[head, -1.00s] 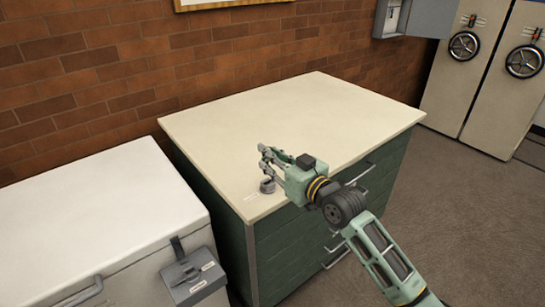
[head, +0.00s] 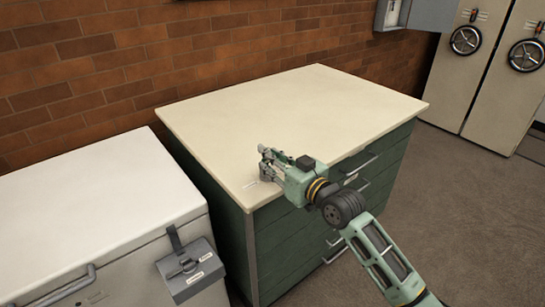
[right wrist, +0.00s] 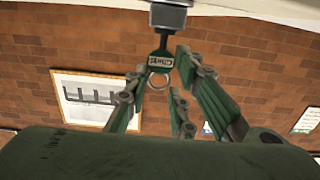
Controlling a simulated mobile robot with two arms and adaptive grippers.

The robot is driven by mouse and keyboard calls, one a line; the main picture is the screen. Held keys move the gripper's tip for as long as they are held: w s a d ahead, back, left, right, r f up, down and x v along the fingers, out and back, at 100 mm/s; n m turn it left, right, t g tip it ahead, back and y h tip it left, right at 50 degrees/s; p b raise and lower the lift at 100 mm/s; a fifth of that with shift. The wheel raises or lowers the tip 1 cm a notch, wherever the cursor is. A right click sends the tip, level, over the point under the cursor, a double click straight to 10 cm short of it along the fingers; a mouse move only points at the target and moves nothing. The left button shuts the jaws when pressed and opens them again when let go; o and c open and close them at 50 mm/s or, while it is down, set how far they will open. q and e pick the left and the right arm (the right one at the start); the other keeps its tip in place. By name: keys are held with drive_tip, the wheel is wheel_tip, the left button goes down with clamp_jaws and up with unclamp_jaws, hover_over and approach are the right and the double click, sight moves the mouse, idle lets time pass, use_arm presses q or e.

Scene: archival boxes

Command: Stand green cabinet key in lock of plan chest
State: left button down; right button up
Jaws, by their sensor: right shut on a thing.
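The green key (right wrist: 163,46), with a white label (right wrist: 160,60) and a metal ring (right wrist: 158,83), shows in the right wrist view between the fingers of my right gripper (right wrist: 160,72). Its narrow end meets the grey lock (right wrist: 168,14); I cannot tell how deep it sits. In the head view my right gripper (head: 265,164) is over the near left corner of the plan chest (head: 290,115), low at the lock, which it mostly hides. The key cannot be made out there. My left gripper is not in view.
The rest of the top is bare. A white cabinet (head: 90,205) with a grey latch box (head: 190,270) stands at the left. A brick wall (head: 120,70) is behind.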

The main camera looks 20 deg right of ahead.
drive_tip(key=shift+f, duration=0.25)
drive_tip(key=o, duration=1)
drive_tip(key=shift+o, duration=0.2)
drive_tip(key=shift+s, duration=0.1)
drive_tip(key=v, duration=1.2)
